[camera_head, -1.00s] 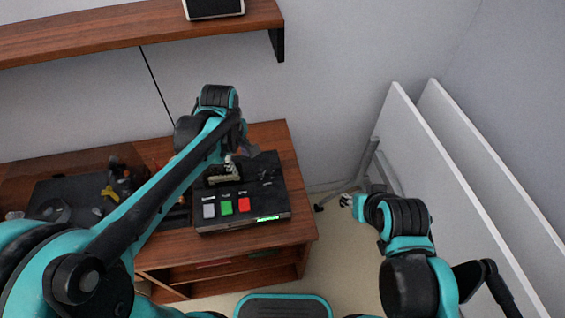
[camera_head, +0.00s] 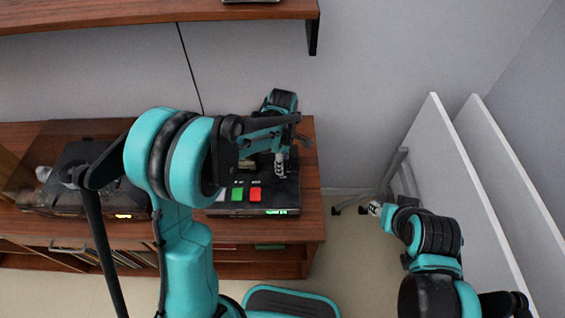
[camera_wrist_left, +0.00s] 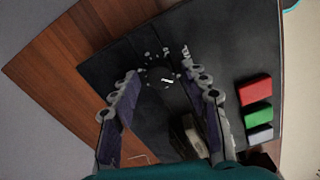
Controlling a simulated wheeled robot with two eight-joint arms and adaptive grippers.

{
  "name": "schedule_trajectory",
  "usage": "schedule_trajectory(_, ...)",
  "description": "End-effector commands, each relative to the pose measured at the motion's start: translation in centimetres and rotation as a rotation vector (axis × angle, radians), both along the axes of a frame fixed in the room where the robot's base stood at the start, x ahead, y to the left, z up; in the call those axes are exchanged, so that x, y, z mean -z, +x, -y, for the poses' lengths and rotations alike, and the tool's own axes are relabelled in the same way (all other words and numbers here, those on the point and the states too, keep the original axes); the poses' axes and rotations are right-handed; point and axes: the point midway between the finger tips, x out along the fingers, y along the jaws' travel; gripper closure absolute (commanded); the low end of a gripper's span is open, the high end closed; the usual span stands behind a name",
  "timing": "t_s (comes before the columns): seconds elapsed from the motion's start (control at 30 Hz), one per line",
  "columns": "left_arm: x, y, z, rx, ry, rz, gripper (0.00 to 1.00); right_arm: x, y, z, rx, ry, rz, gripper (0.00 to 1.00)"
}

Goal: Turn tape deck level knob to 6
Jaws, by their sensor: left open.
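The black tape deck (camera_head: 240,209) sits on the wooden cabinet, with red, green and grey buttons on it. Its level knob (camera_wrist_left: 162,76) is a dark round knob with a white pointer line and white marks around it; the numbers are too small to read. My left gripper (camera_head: 280,168) is over the right part of the deck, pointing down. In the left wrist view my left gripper (camera_wrist_left: 158,74) is open, one finger on each side of the knob, apart from it. In the head view the knob is hidden by my arm. My right gripper (camera_head: 377,208) is away at the right, holding nothing visible.
A turntable (camera_head: 75,185) stands left on the cabinet (camera_head: 313,205). A wooden shelf (camera_head: 200,12) is on the wall above. White panels (camera_head: 470,170) lean at the right. The red button (camera_wrist_left: 255,89) and green button (camera_wrist_left: 258,115) lie close to one finger.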

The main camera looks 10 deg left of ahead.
Motion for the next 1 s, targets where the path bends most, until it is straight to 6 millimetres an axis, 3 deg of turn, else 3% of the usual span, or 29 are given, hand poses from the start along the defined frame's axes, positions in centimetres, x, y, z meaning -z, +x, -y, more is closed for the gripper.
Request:
schedule_trajectory(0.27,0.16,-0.01,-0.01,0.000,0.000,0.000,0.54,0.01,0.01,0.00,0.000,0.000,0.000,0.60)
schedule_trajectory(0.43,0.15,-0.01,-0.01,0.001,0.000,0.000,0.99,0.01,0.01,0.00,0.000,0.000,0.000,0.60)
schedule_trajectory(0.77,0.16,0.00,-0.01,0.020,0.000,0.000,1.00,0.02,0.00,0.00,0.000,0.000,0.000,0.60)
schedule_trajectory(1.0,0.16,0.02,-0.01,0.126,0.000,0.000,1.00,0.07,0.01,0.00,0.000,0.000,0.000,0.60)
